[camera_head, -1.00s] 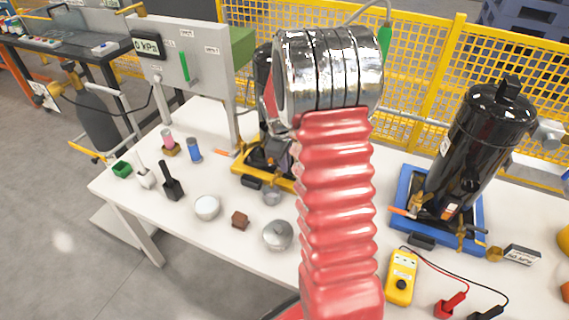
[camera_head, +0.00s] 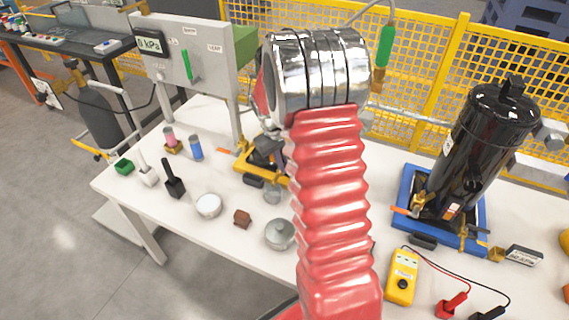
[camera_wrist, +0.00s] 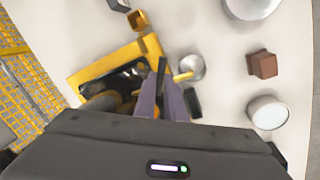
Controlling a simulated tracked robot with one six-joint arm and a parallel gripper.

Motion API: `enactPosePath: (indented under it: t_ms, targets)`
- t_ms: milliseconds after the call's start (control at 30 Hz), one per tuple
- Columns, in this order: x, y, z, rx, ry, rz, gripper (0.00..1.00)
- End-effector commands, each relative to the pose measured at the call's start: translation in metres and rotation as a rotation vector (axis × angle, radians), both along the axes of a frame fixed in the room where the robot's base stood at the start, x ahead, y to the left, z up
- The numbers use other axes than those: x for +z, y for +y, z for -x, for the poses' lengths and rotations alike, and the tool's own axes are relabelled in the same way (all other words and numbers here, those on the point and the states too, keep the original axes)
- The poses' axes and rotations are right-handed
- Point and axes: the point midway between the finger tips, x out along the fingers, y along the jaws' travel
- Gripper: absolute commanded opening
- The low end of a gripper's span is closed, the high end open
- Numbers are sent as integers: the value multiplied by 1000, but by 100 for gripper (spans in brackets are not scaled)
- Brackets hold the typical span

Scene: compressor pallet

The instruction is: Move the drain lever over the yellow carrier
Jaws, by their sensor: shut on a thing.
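The yellow carrier (camera_head: 245,168) stands on the white table, partly hidden behind my red arm. In the wrist view its yellow frame (camera_wrist: 98,66) lies left of and below my gripper, with dark parts inside it. My gripper (camera_wrist: 167,75) has its two purple-grey fingers close together at the carrier's right edge. The grip itself is mostly hidden.
A lidded silver pot (camera_head: 281,235), a brown block (camera_head: 242,218) and a white round tub (camera_head: 208,205) stand in front. A black compressor (camera_head: 482,135) stands on a blue carrier (camera_head: 405,205) at right. A gauge panel (camera_head: 190,55) rises behind.

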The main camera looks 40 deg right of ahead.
Motion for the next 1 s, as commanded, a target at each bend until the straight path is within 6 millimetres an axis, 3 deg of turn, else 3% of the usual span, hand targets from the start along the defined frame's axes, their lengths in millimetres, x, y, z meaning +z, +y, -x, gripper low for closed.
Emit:
enactPosePath:
  t_ms: [300, 700, 733, 1000]
  targets:
    - [-3, 4, 3, -118, 12, -4, 0]
    - [-4, 4, 4, -129, 14, -4, 0]
    - [-4, 4, 4, -129, 15, -4, 11]
    - [-2, 4, 1, -127, 7, -3, 29]
